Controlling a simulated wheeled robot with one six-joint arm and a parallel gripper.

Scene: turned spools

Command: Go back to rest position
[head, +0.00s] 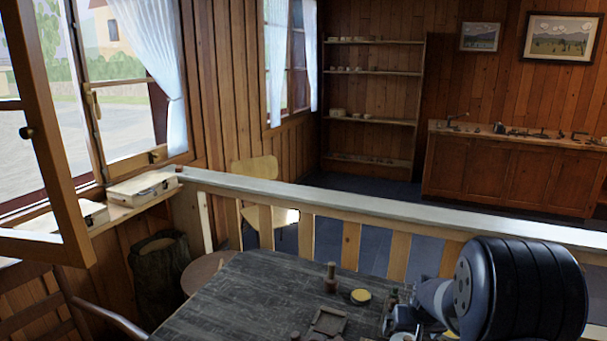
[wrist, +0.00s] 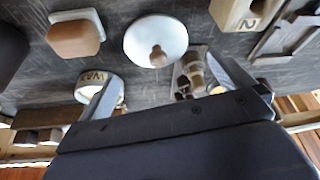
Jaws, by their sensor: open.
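My gripper (wrist: 168,88) is open in the wrist view, its two grey fingers spread wide with nothing held between them. It is above the dark wooden table (head: 232,290). In the head view my arm covers the table's right end, and the fingers are hard to make out there. A turned wooden spool (head: 331,279) stands upright on the table. In the wrist view a white round dish with a wooden knob (wrist: 155,40) lies beyond the fingers. A round tin marked WAX (wrist: 98,84) is by the left finger. A small wooden piece (wrist: 192,72) is near the right finger, partly hidden.
A yellow-topped tin (head: 361,297) and a shallow tray (head: 328,321) are on the table. A block marked 2 (wrist: 238,12) and a brown block on a pale base (wrist: 76,36) lie near the gripper. A railing (head: 380,214) runs behind the table. The table's left part is clear.

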